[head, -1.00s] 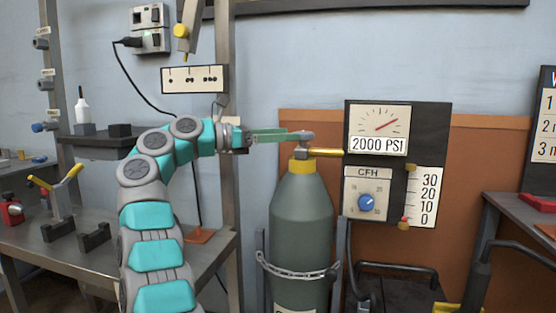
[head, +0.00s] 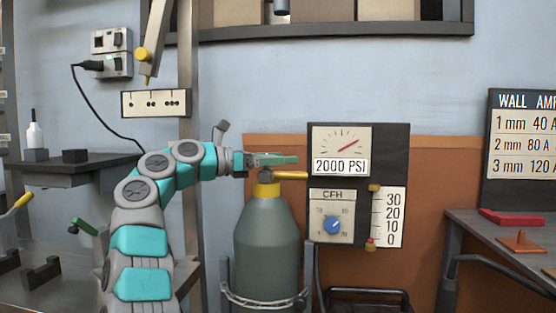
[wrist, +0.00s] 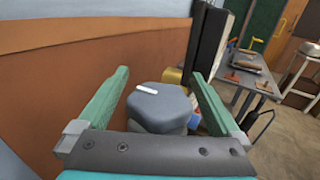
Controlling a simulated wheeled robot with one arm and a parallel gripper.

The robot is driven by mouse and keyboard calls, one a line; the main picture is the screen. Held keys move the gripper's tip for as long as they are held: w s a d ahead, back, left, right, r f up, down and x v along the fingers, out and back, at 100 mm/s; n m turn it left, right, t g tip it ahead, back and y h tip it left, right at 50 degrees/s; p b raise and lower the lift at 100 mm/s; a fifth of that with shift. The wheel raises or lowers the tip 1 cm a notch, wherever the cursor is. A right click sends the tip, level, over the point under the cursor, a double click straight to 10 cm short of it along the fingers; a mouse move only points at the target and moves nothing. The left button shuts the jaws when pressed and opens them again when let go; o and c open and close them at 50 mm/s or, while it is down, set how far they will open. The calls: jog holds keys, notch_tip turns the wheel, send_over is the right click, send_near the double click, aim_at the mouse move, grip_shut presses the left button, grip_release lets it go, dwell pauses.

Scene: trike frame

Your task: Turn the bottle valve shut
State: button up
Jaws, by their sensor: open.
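The grey-green gas bottle (head: 266,245) stands upright with a yellow collar (head: 264,189) at its neck. Its valve knob (wrist: 160,105) is a grey, many-sided block with a white mark on top, seen in the wrist view. My gripper (head: 292,160) is open at the bottle's top, its green fingers reaching across from the left. In the wrist view my gripper (wrist: 160,73) has one finger on each side of the knob, with gaps showing. In the head view the fingers hide most of the knob.
A yellow pipe (head: 291,175) runs right from the valve to the gauge panel (head: 394,150), where the gauge (head: 341,152) reads 2000 PSI. A chain (head: 262,303) rings the bottle. A workbench (head: 500,232) stands at the right, a shelf (head: 75,172) at the left.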

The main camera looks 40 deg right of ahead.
jog(key=shift+c, duration=0.2)
jog(key=c, duration=1.3)
jog(key=m+g+p, duration=0.1)
jog(key=p, duration=0.1)
jog(key=shift+r+y+p, duration=0.3)
jog(key=shift+r+p, duration=0.05)
jog(key=shift+s+a+f+m+g+y+p, duration=0.2)
jog(key=shift+m+g+y+p, duration=0.25)
jog(key=shift+g+p, duration=0.4)
jog(key=shift+f, duration=0.1)
jog(key=o, duration=1.3)
jog(key=shift+o, duration=0.2)
